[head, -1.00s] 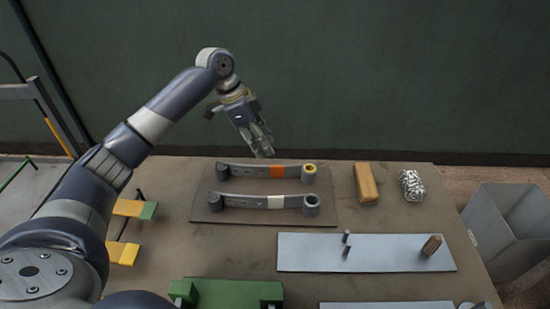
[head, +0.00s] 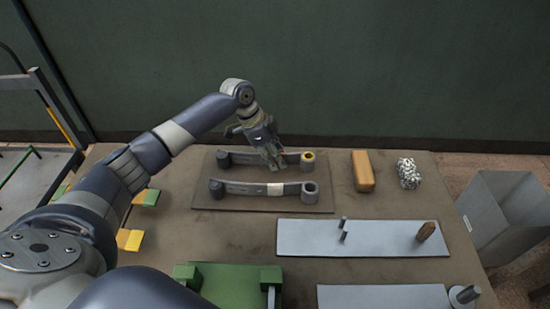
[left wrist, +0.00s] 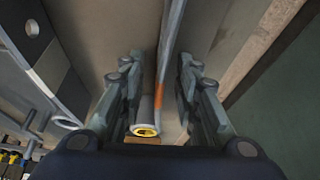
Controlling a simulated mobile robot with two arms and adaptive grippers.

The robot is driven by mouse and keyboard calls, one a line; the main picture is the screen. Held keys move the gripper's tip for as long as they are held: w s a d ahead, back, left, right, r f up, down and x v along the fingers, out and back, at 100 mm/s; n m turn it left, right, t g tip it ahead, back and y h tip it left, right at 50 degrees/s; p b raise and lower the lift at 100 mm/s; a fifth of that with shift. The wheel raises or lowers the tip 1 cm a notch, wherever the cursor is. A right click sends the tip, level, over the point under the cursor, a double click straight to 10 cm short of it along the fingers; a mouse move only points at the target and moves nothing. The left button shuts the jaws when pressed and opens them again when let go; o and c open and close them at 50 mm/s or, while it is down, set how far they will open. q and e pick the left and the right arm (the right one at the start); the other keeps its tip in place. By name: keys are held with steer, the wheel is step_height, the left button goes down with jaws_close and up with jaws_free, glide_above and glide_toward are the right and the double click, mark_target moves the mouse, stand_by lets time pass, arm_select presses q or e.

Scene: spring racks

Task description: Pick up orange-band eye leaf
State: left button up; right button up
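The orange-band eye leaf (head: 242,159) is a dark grey strip with rolled eyes at both ends and a yellow bush in the right eye. It lies at the back of a brown mat (head: 326,205). My left gripper (head: 275,167) is over its middle and hides most of the orange band. In the left wrist view, the open fingers (left wrist: 160,62) stand on either side of the strip, with the orange band (left wrist: 160,94) between them and clear gaps at both sides. My right gripper is not in view.
A similar white-band leaf (head: 240,188) lies just in front on the mat. To the right are an orange-brown block (head: 363,171), a crumpled silvery lump (head: 408,173) and a grey bin (head: 505,218). A pale plate with pegs (head: 375,240) and a green fixture (head: 230,287) are nearer.

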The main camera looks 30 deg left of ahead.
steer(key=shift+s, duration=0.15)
arm_select(q)
jaws_close()
steer(key=shift+w+r, duration=0.15)
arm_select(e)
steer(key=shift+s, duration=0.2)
arm_select(q)
steer(key=shift+r, duration=0.15)
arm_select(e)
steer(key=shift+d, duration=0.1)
